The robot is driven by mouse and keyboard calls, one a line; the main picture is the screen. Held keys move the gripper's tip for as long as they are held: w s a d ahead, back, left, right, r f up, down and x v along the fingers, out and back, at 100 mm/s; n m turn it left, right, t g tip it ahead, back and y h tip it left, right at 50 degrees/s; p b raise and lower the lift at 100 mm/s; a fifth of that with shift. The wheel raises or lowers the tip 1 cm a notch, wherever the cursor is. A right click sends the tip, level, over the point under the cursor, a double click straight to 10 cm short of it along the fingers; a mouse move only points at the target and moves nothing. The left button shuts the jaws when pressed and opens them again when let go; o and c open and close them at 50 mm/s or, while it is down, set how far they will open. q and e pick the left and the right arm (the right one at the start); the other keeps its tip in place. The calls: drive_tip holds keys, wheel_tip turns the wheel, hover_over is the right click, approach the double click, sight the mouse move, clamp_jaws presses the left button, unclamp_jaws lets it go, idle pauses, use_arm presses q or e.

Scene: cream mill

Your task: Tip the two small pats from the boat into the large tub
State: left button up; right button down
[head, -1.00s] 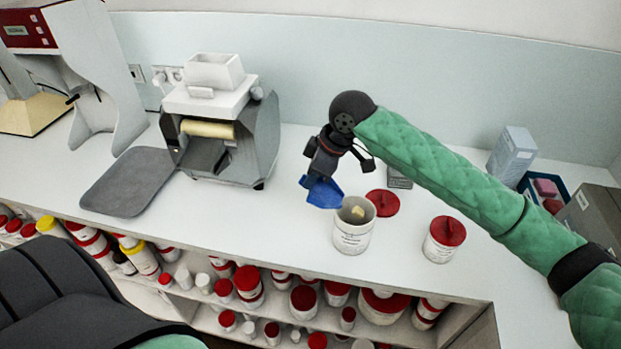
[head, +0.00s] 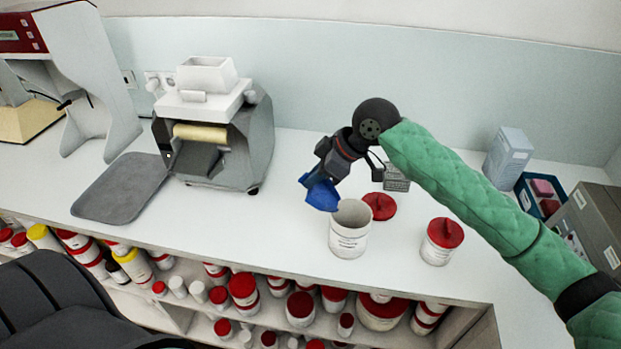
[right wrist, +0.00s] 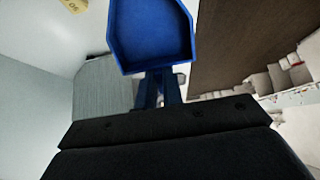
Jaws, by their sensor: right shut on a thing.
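The blue boat (head: 322,195) is held by my right gripper (head: 324,178), which is shut on it. It is tilted, with its lower tip at the upper left of the open tub's rim. In the right wrist view the boat (right wrist: 152,35) shows its inside, and I see no pats in it. The large white tub (head: 349,238) stands open and upright on the bench, below and right of the boat. Its inner wall shows, but its bottom is hidden. A red lid (head: 379,207) lies behind it. My left gripper is not in view.
A grey mill (head: 222,140) and a grey tray (head: 121,188) are on the left. A blue bin (head: 540,196) and boxes are at the far right. Shelves of jars lie below the bench edge.

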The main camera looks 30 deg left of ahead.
drive_tip(key=shift+w+d+y, duration=0.1)
drive_tip(key=shift+d+y, duration=0.15)
drive_tip(key=shift+y, duration=0.05)
drive_tip(key=shift+r, duration=0.15)
drive_tip(key=shift+w+d+r+y+b, duration=0.1)
drive_tip(key=shift+d+y+b, duration=0.15)
drive_tip(key=shift+y+b, duration=0.15)
drive_tip(key=shift+d+r+g+y, duration=0.1)
drive_tip(key=shift+d+g+y, duration=0.1)
drive_tip(key=shift+g+y, duration=0.1)
drive_tip(key=shift+w+d+r+b, duration=0.1)
drive_tip(key=shift+d+b, duration=0.1)
drive_tip(key=shift+b, duration=0.1)
drive_tip(key=shift+y, duration=0.3)
drive_tip(key=shift+w+d+r+y+b, duration=0.1)
drive_tip(key=shift+d+y+b, duration=0.25)
drive_tip(key=shift+y+b, duration=0.05)
drive_tip(key=shift+d+r, duration=0.1)
drive_tip(key=shift+d, duration=0.1)
drive_tip(key=shift+g+y+b, duration=0.3)
drive_tip(key=shift+w+d, duration=0.1)
drive_tip(key=shift+r, duration=0.1)
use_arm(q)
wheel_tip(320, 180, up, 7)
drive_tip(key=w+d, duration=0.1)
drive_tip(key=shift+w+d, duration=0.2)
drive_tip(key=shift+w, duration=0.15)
